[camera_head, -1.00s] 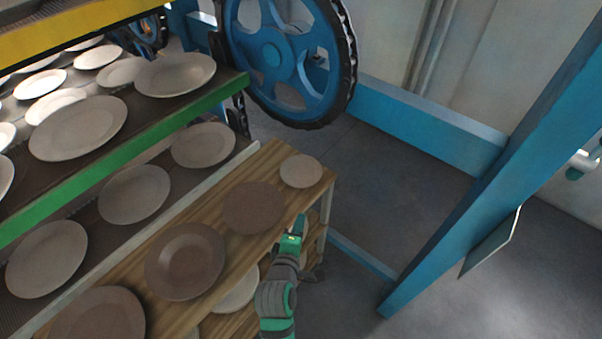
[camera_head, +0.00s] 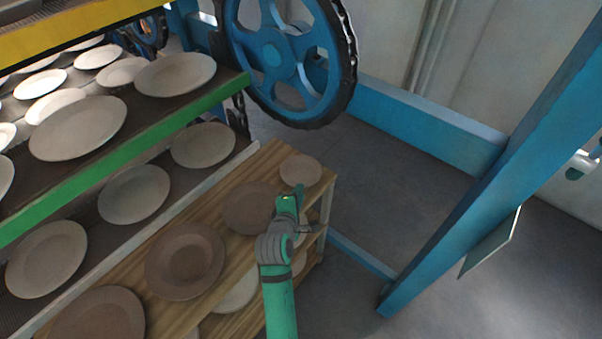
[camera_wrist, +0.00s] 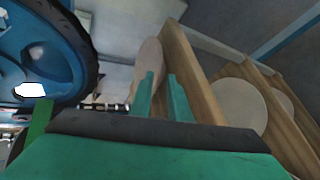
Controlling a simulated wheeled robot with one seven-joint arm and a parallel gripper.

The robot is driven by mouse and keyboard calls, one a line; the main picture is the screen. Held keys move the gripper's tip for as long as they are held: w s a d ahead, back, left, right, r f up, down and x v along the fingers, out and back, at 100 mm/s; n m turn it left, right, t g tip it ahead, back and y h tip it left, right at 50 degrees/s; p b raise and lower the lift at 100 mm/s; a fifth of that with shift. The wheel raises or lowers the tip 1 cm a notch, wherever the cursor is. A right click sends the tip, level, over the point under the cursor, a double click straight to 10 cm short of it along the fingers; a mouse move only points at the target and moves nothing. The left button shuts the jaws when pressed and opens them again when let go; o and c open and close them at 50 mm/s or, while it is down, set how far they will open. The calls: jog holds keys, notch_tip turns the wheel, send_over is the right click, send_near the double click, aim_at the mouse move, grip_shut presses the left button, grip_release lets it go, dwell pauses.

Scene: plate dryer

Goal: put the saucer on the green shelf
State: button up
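The saucer (camera_head: 300,170), small, round and pale brown, lies at the far right end of the wooden rack's top board. It shows edge-on just beyond the fingers in the wrist view (camera_wrist: 149,58). My gripper (camera_head: 288,192) is just in front of the saucer, near the board's right edge. In the wrist view its two green fingers (camera_wrist: 162,92) stand apart with nothing visibly held between them. The green shelf (camera_head: 150,142) is higher up on the left and bears several pale plates.
Brown plates (camera_head: 185,261) lie along the wooden board (camera_head: 222,217), one close to the saucer. More plates are on the lower boards and on a shelf below the green one. A blue wheel (camera_head: 288,58) stands behind. The floor on the right is open before a blue post (camera_head: 490,175).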

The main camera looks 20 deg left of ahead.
aim_at(301, 173)
jog(key=shift+x, duration=1.85)
grip_shut()
